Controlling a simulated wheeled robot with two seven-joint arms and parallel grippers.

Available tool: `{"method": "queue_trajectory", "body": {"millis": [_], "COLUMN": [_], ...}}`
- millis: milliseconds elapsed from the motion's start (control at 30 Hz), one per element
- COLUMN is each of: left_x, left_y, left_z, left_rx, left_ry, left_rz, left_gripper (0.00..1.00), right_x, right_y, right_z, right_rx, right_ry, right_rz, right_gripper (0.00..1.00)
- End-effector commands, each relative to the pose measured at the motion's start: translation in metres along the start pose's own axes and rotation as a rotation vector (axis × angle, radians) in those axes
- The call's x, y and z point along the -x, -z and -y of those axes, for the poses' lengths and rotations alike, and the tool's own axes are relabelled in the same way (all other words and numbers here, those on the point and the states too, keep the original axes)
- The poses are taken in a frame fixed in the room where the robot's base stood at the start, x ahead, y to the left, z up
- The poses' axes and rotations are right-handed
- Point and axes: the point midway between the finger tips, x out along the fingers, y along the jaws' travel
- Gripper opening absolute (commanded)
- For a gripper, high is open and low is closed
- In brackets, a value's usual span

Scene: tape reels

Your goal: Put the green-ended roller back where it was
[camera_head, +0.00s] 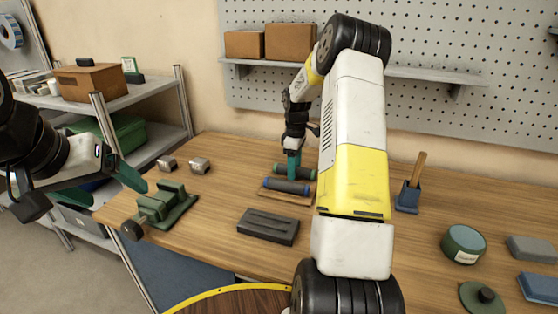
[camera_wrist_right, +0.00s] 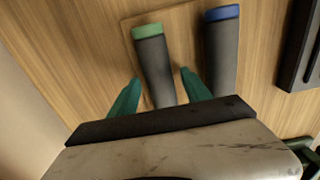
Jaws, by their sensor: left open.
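The green-ended roller (camera_head: 304,172), dark grey, lies at the back of a small wooden board (camera_head: 286,197), partly hidden by my right gripper (camera_head: 293,165). In the right wrist view the roller (camera_wrist_right: 155,65) lies between the two teal fingers of my right gripper (camera_wrist_right: 160,78), with a small gap on each side. The gripper is open around or just above it; the height is unclear. The blue-ended roller (camera_wrist_right: 221,50) lies beside it and also shows in the head view (camera_head: 287,186). My left gripper (camera_head: 124,155) is open and empty at the left, off the table's edge.
A dark grooved block (camera_head: 268,226) lies in front of the board. A blue holder (camera_head: 408,197) and a green round tin (camera_head: 463,244) stand at the right. My right arm hides the table's middle.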

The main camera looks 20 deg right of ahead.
Motion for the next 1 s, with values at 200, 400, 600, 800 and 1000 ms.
{"method": "queue_trajectory", "body": {"millis": [200,400,600,800,1000], "left_x": [0.0,0.0,0.0,0.0,0.0], "left_y": [0.0,0.0,0.0,0.0,0.0], "left_z": [0.0,0.0,0.0,0.0,0.0], "left_rx": [0.0,0.0,0.0,0.0,0.0], "left_ry": [0.0,0.0,0.0,0.0,0.0], "left_rz": [0.0,0.0,0.0,0.0,0.0], "left_gripper": [0.8,0.8,0.8,0.8,0.8], "right_x": [0.003,0.032,0.077,0.113,0.131], "right_y": [0.0,0.001,0.0,0.0,0.001], "right_z": [0.0,-0.001,-0.001,-0.001,0.002], "right_rx": [0.0,-0.001,0.0,-0.001,-0.005], "right_ry": [-0.001,-0.005,-0.005,-0.002,-0.005], "right_rz": [-0.001,-0.003,-0.002,-0.002,-0.003], "right_gripper": [0.56,0.56,0.56,0.56,0.56]}}
